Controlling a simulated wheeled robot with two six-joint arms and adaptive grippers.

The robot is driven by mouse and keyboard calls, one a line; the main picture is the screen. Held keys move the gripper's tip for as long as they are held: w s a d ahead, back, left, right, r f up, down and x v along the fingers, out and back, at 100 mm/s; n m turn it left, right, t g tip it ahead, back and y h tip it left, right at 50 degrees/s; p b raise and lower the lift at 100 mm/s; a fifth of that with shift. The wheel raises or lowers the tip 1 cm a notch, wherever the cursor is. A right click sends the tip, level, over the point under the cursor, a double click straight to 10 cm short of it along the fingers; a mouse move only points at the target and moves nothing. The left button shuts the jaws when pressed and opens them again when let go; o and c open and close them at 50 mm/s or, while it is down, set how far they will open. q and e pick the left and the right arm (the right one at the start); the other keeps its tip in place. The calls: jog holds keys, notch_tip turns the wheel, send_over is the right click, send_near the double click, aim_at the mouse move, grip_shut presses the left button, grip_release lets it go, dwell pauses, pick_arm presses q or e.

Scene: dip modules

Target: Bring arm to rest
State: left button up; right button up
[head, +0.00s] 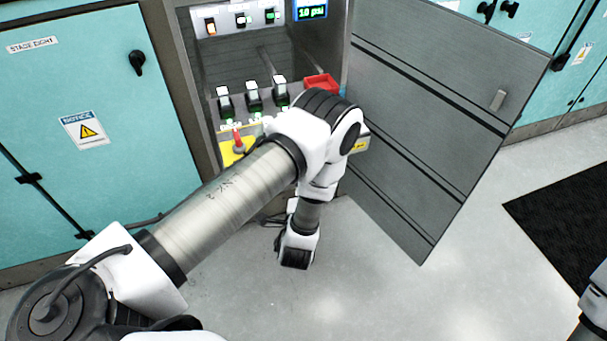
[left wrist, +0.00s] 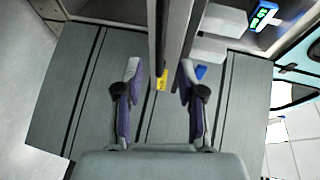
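My left arm reaches from the lower left across the head view to the front of an open grey cabinet (head: 190,75). Its gripper is hidden or not distinguishable there. In the left wrist view my left gripper (left wrist: 159,72) has its two fingers wide apart, with nothing held between them. A grey cabinet edge and a yellow label (left wrist: 162,80) show in the gap behind the fingers; I cannot tell how far off they are. Of my right arm only a piece shows at the lower right edge of the head view; its gripper is outside the picture.
The open cabinet door (head: 440,110) stands to the right of my left arm. Inside are several modules with green lights (head: 253,95), a red bin (head: 321,84), a yellow block with a red knob (head: 238,146) and a display (head: 311,10). Floor (head: 370,300) in front is clear. A black mat (head: 565,215) lies right.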

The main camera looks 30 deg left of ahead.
pick_arm(q)
jog(key=v, duration=0.4)
dwell(0.3)
jog(key=s+a+r+n+g+p, duration=0.2)
jog(key=a+r+p, duration=0.2)
jog(key=r+p, duration=0.15)
jog(key=s+d+f+n+g+h, duration=0.2)
jog(key=s+n+g, duration=0.1)
jog(key=s, duration=0.4)
jog(key=s+d+f+n+g+h, duration=0.2)
jog(key=s+g, duration=0.3)
jog(key=s, duration=0.3)
jog(key=s+d+f+n+g+h, duration=0.2)
jog(key=s+f+n+g+h, duration=0.1)
jog(key=s, duration=0.5)
jog(key=shift+d+f+n+g+p, duration=0.25)
jog(key=shift+f+n+g+p, duration=0.2)
jog(key=shift+n, duration=0.65)
jog(key=shift+s, duration=0.1)
